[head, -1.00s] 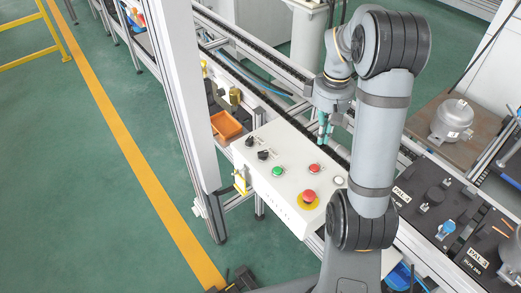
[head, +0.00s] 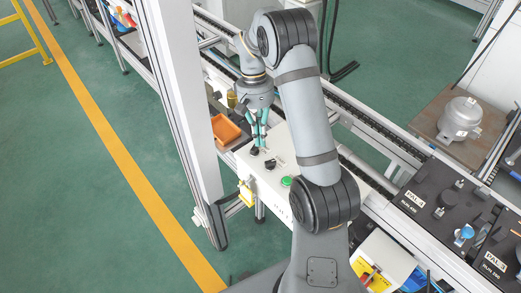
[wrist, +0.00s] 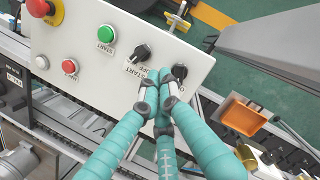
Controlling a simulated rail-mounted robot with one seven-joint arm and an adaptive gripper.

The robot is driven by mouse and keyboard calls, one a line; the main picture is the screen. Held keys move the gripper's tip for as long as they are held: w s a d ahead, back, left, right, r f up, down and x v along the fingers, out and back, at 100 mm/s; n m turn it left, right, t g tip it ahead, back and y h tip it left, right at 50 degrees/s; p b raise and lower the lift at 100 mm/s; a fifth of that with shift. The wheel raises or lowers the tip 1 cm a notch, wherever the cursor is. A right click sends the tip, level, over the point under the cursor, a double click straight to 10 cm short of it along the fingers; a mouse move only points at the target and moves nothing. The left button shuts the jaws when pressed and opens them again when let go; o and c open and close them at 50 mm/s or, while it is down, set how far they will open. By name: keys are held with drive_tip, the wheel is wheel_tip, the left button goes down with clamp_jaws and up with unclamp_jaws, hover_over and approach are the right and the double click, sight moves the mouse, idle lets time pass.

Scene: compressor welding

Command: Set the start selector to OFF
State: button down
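The control box (head: 262,185) carries two black selector knobs. In the wrist view one knob (wrist: 140,54) is by small print that seems to include START; the other knob (wrist: 180,71) is farther right, nearer the box's end. Their exact settings are too small to read. My gripper (wrist: 160,88), with teal fingers and dark tips, is over the box, its tips close together just below the right knob in the picture. Contact cannot be told. In the head view my gripper (head: 257,143) is above the box's far-left end, by the knobs.
A green button (wrist: 107,34), a red button (wrist: 70,67) and a red emergency stop (wrist: 45,9) share the panel. An orange bin (wrist: 241,114) lies beyond the box's end. A yellow latch-like fitting (wrist: 180,17) projects from the box's side. A white frame post (head: 180,100) stands left of my gripper.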

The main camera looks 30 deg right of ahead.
sight(270, 164)
drive_tip(key=x, duration=0.3)
drive_tip(key=shift+s+d+f+p, duration=0.2)
drive_tip(key=shift+s+f+p, duration=0.1)
drive_tip(key=shift+s, duration=0.15)
drive_tip(key=shift+a+f, duration=0.1)
drive_tip(key=shift+f, duration=0.55)
drive_tip(key=shift+s+a+n, duration=0.1)
drive_tip(key=shift+s+n, duration=0.1)
drive_tip(key=shift+n, duration=0.1)
